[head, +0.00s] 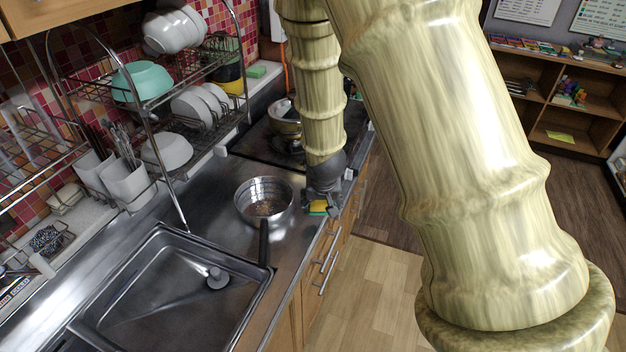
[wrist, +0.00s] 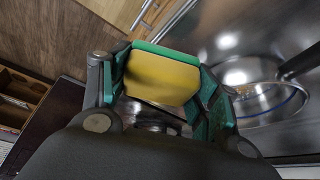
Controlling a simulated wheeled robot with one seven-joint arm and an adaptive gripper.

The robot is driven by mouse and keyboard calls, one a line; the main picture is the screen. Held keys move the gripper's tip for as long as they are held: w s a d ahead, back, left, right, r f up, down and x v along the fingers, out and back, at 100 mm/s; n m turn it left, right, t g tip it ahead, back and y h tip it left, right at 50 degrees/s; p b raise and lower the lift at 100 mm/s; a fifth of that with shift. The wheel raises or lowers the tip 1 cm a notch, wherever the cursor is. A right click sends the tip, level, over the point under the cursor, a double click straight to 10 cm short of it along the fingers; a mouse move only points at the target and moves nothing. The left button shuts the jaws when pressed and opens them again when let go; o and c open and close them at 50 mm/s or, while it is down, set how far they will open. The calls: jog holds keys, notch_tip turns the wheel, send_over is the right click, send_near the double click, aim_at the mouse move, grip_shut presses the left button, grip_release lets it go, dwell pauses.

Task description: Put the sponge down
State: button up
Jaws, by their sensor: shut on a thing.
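The sponge (wrist: 160,78) is yellow with a green layer along one side. In the wrist view it sits between the two fingers of my gripper (wrist: 158,90), which is shut on it. In the head view a small part of the sponge (head: 318,207) shows below my gripper (head: 322,200), at the front edge of the steel counter, right of the pan. Most of it is hidden by the gripper there. I cannot tell whether the sponge touches the counter.
A steel pan (head: 264,202) with a dark handle stands on the counter (head: 215,185) just left of my gripper. A sink (head: 170,290) lies nearer. A stove (head: 262,142) with a pot is behind. A dish rack (head: 185,130) stands at the left. Drawers with handles (head: 328,255) are below the edge.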

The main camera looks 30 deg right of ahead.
jog(key=shift+w+d+r+p, duration=0.35)
jog(key=shift+w+d+p, duration=0.1)
jog(key=shift+w+d, duration=0.2)
jog(key=shift+w+d+r+p, duration=0.3)
jog(key=shift+w+d+p, duration=0.15)
jog(key=shift+w+d, duration=0.15)
jog(key=w, duration=0.2)
jog(key=w+d+f+p, duration=0.1)
jog(key=w, duration=0.2)
jog(key=w+d+f+p, duration=0.1)
jog(key=w, duration=0.2)
jog(key=shift+d+f, duration=0.15)
jog(key=shift+d, duration=0.1)
jog(key=shift+w+d, duration=0.2)
jog(key=shift+d+r+p, duration=0.2)
jog(key=shift+r+p, duration=0.05)
jog(key=shift+p, duration=0.15)
jog(key=shift+w+p+x, duration=0.3)
jog(key=shift+p+x, duration=0.4)
jog(key=shift+x, duration=0.55)
jog(key=shift+s+f+p, duration=0.1)
jog(key=shift+f+p, duration=0.3)
jog(key=shift+f, duration=0.5)
jog(key=shift+s, duration=0.1)
jog(key=o, duration=1.1)
jog(key=shift+f, duration=0.1)
jog(key=shift+o, duration=0.2)
